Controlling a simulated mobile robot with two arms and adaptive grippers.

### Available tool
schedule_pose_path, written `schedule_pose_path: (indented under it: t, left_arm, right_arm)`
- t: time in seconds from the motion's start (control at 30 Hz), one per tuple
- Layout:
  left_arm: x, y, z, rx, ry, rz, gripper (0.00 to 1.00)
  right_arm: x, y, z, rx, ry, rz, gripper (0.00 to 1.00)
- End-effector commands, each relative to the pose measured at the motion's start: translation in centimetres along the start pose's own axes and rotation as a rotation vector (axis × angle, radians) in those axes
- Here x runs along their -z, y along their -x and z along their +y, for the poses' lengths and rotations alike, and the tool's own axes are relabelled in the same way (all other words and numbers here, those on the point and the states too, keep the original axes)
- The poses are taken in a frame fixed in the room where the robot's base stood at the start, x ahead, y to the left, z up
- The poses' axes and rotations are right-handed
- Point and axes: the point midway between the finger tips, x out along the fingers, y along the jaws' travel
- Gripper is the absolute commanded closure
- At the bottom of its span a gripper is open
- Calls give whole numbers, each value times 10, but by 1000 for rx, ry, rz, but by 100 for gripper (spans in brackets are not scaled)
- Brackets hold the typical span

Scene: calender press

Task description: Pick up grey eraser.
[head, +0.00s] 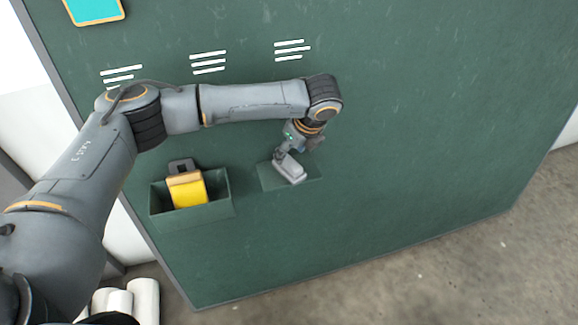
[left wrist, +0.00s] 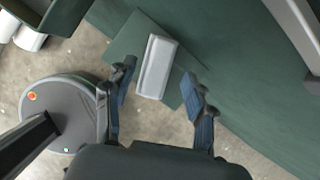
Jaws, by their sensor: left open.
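The grey eraser (head: 291,169) is a pale grey rounded block on a small green ledge (head: 265,181) that juts from the green panel. In the left wrist view the eraser (left wrist: 156,66) lies just ahead of and between the fingertips, long side pointing away from me. My left gripper (head: 285,153) is right at the eraser in the head view, and it partly covers the eraser's far end. In the left wrist view the gripper (left wrist: 158,80) has its two fingers apart, one on each side of the eraser. Contact cannot be made out. My right gripper is out of view.
A green open bin (head: 220,207) to the left of the ledge holds a yellow object (head: 187,189) with a dark grey top. The green panel (head: 430,130) is bare to the right. White rolls (head: 145,298) lie at the lower left.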

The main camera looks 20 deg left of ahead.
Motion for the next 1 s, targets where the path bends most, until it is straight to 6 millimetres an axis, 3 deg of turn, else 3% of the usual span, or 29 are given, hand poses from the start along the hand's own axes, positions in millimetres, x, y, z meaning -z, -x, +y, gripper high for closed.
schedule_pose_path:
  t: [0.2,0.5,0.53,0.8,1.0]
  left_arm:
    - [2,-33,0,-1,0,-1,45]
    - [2,-40,0,1,-1,0,45]
    - [2,-40,0,1,-1,0,47]
    - [2,-40,0,0,-1,0,100]
    - [2,-39,0,0,-1,0,100]
  right_arm:
    - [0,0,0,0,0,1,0]
    - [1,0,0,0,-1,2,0]
    - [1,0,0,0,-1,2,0]
    - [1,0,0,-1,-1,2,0]
    - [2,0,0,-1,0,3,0]
